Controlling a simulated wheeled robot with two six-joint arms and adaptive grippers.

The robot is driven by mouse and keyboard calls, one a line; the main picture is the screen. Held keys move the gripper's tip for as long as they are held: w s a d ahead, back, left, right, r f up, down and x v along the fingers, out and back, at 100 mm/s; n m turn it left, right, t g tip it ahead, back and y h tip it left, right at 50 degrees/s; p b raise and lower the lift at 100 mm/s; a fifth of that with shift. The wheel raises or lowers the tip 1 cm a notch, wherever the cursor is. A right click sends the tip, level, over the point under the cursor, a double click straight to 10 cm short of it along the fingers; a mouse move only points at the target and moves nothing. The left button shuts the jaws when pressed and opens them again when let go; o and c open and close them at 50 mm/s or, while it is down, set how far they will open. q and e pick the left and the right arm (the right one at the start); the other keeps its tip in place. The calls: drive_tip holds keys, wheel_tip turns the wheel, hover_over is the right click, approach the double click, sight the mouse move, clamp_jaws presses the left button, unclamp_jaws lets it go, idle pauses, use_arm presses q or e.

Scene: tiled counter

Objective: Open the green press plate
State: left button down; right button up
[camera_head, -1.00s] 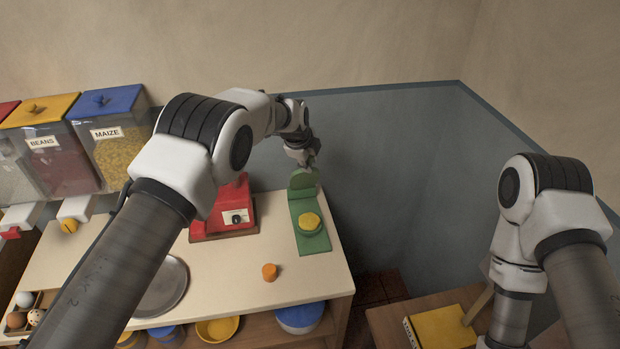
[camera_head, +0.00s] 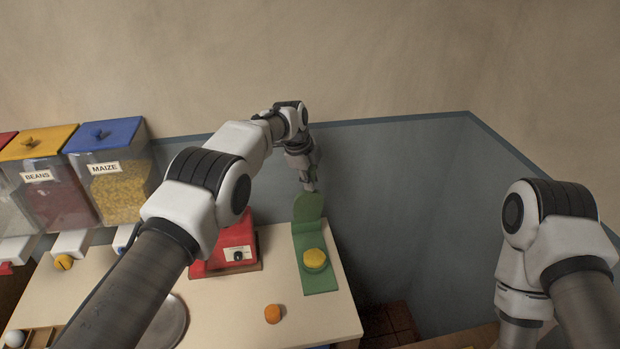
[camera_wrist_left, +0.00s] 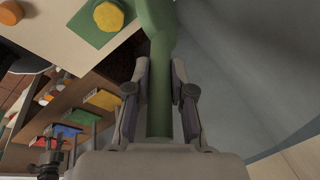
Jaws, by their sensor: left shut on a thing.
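The green press stands at the right end of the counter. Its flat green base (camera_head: 319,279) carries a round yellow piece (camera_head: 315,259). Its green press plate (camera_head: 309,208) stands raised at the back of the base, with a rounded top. My left gripper (camera_head: 310,187) is at the plate's top edge. In the left wrist view, my left gripper (camera_wrist_left: 159,95) is shut on a green bar (camera_wrist_left: 159,110) of the plate, which runs between its fingers. The yellow piece also shows there (camera_wrist_left: 108,16). My right gripper is out of view.
A red box with a dial (camera_head: 229,247) stands left of the press. An orange piece (camera_head: 272,314) lies in front on the counter (camera_head: 245,295). The bean (camera_head: 55,185) and maize (camera_head: 115,180) bins are at the left. A grey wall lies behind the press.

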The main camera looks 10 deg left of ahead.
use_arm(q)
drive_tip(key=c, duration=1)
unclamp_jaws()
drive_tip(key=shift+d, duration=0.1)
drive_tip(key=v, duration=1.2)
drive_tip(key=shift+w, duration=0.1)
